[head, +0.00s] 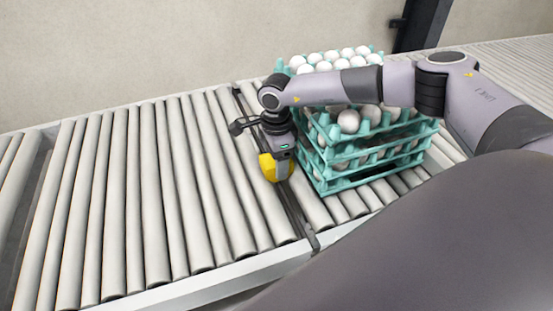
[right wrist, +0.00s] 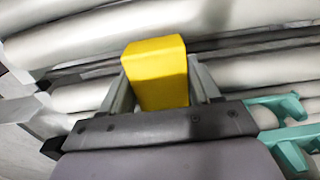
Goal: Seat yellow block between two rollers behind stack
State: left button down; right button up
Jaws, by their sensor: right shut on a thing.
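The yellow block (head: 267,167) is held in my right gripper (head: 280,170), just left of the egg tray stack in the head view. In the right wrist view the block (right wrist: 156,75) sits between the two grey fingers of the gripper (right wrist: 162,95), over the rollers (right wrist: 240,75). A dark gap shows between rollers near the block. I cannot tell whether the block touches the rollers. The stack of teal trays (head: 345,183) with white eggs stands on the conveyor rollers (head: 150,200). My left gripper is not in view.
A teal tray corner (right wrist: 290,155) shows close beside the gripper in the right wrist view. The rollers left of the block are clear. A pale conveyor rail (head: 200,288) runs along the near edge. A plain wall (head: 150,50) stands behind.

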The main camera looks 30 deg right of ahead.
jog(key=shift+f, duration=0.2)
jog(key=o, duration=1.5)
jog(key=shift+c, duration=0.2)
notch_tip(320, 180, up, 7)
jog(key=shift+r+b, duration=0.15)
jog(key=shift+b, duration=0.25)
